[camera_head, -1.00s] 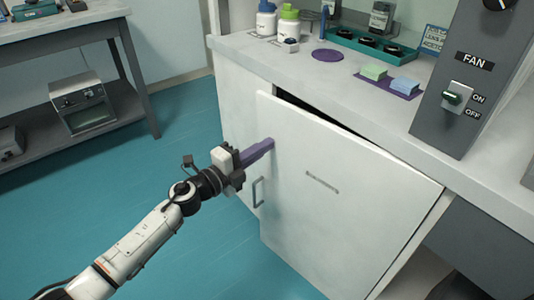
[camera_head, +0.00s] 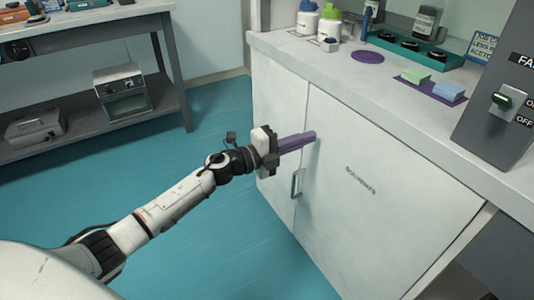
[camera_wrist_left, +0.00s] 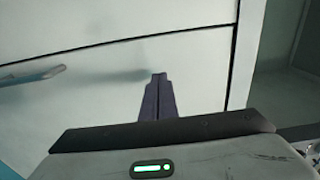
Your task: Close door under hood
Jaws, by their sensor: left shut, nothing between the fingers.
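The white cabinet door (camera_head: 375,200), with a small dark label and a grey handle (camera_head: 297,183), is under the worktop in the head view. It looks flush with the cabinet front, with only a thin seam along its edge. My left gripper (camera_head: 314,135) is shut and empty, its purple fingers pointing at the door's upper left part, at or very near the surface. In the left wrist view the shut fingertips (camera_wrist_left: 159,76) are against or just off the white door (camera_wrist_left: 75,105), with the handle (camera_wrist_left: 32,77) to the left. My right gripper is not in view.
The worktop (camera_head: 330,75) above holds bottles (camera_head: 307,18), a purple disc (camera_head: 367,57), a teal tray (camera_head: 415,50) and sponges on a purple mat. A grey fan switch panel (camera_head: 500,100) stands at the right. Blue floor (camera_head: 215,240) is open at left, before a grey bench.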

